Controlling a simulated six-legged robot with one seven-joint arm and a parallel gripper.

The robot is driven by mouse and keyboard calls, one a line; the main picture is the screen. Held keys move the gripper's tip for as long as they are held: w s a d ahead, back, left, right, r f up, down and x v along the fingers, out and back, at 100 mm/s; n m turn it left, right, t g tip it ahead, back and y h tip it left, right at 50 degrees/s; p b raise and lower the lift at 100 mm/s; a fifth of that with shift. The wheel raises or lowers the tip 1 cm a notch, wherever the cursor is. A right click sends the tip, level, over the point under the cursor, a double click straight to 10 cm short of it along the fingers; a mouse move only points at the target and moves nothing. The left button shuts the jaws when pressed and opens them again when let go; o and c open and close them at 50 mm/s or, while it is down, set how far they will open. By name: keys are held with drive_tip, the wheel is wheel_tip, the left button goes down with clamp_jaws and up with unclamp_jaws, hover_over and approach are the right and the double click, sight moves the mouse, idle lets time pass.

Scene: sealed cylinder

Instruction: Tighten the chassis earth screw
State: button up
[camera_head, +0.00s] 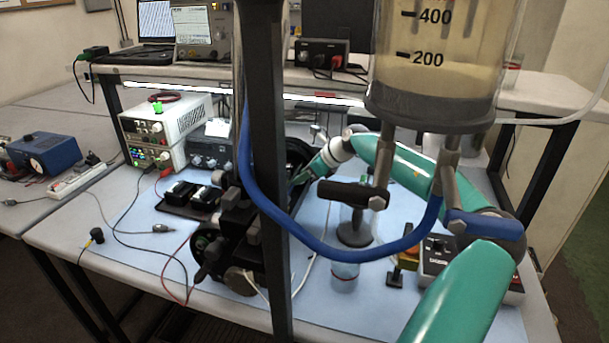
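A black apparatus (246,262), possibly the chassis, stands on the blue mat (150,231). A dark upright post in front hides much of it. No earth screw can be made out. My teal arm reaches in from the lower right, behind the hanging graduated cylinder, toward the apparatus. My gripper (299,178) is small and partly lost against the dark apparatus just right of the post. I cannot tell whether its fingers are open or shut, whether it holds a tool, or whether it touches anything.
A clear graduated cylinder (432,75) with amber liquid, valves and a blue hose (310,245) hangs close in front. White power supplies (165,130) stand at left with loose cables below. A grey control box (440,262) sits at right. The mat's front left is mostly clear.

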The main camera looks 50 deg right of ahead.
drive_tip(key=shift+o, duration=0.6)
drive_tip(key=v, duration=1.3)
drive_tip(key=shift+s+r, duration=0.25)
drive_tip(key=c, duration=0.3)
